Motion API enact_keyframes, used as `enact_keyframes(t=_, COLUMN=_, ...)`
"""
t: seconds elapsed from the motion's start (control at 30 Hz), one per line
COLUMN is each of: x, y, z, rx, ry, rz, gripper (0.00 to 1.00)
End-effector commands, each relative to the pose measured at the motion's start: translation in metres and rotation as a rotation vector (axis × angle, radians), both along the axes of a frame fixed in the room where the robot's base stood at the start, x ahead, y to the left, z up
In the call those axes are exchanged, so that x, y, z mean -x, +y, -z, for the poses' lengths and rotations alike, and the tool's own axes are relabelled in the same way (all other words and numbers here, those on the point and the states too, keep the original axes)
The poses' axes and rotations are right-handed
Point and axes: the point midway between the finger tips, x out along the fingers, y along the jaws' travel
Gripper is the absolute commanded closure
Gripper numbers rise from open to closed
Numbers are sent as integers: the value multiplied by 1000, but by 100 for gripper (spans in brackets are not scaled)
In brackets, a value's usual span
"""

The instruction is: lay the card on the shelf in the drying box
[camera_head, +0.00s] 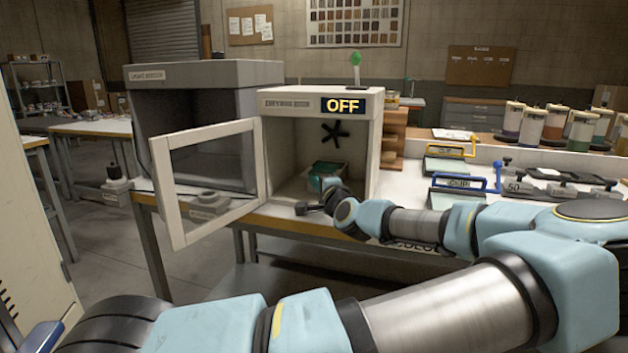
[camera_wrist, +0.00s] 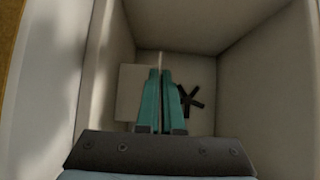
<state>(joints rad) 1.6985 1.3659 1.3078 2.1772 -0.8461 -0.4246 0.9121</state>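The drying box (camera_head: 375,140) stands on the bench with its framed door swung open to the left. My gripper (camera_head: 328,180) reaches inside, low in the chamber and below the black fan. In the wrist view its two teal fingers (camera_wrist: 164,98) are close together, with a thin pale edge, the card (camera_wrist: 160,62), between them and beyond their tips. The card is edge-on there, and its face is hidden. A pale flat block, apparently the shelf (camera_wrist: 130,90), lies left of the fingers in the rolled wrist view; contact with the card cannot be made out.
The open door (camera_head: 168,195) stands left of my forearm. The black fan (camera_wrist: 190,102) is on the box's back wall. A grey light booth (camera_head: 205,75) adjoins the box on the left. Blue-handled (camera_head: 465,185) and yellow-handled tools lie on the bench to the right, with several jars behind.

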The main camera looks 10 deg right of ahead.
Motion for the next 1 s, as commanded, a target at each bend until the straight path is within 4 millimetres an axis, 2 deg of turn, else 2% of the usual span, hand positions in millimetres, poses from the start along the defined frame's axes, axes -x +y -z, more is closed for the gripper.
enact_keyframes(t=0.07, x=0, y=0, z=2, rx=0, ry=0, rz=0, gripper=100)
enact_keyframes(t=0.1, x=0, y=0, z=1, rx=0, ry=0, rz=0, gripper=92)
enact_keyframes(t=0.37, x=0, y=0, z=1, rx=0, ry=0, rz=0, gripper=62)
enact_keyframes(t=0.57, x=0, y=0, z=1, rx=0, ry=0, rz=0, gripper=60)
enact_keyframes(t=0.7, x=0, y=0, z=1, rx=0, ry=0, rz=0, gripper=44)
enact_keyframes(t=0.8, x=0, y=0, z=1, rx=0, ry=0, rz=0, gripper=36)
enact_keyframes(t=1.0, x=0, y=0, z=1, rx=0, ry=0, rz=0, gripper=36)
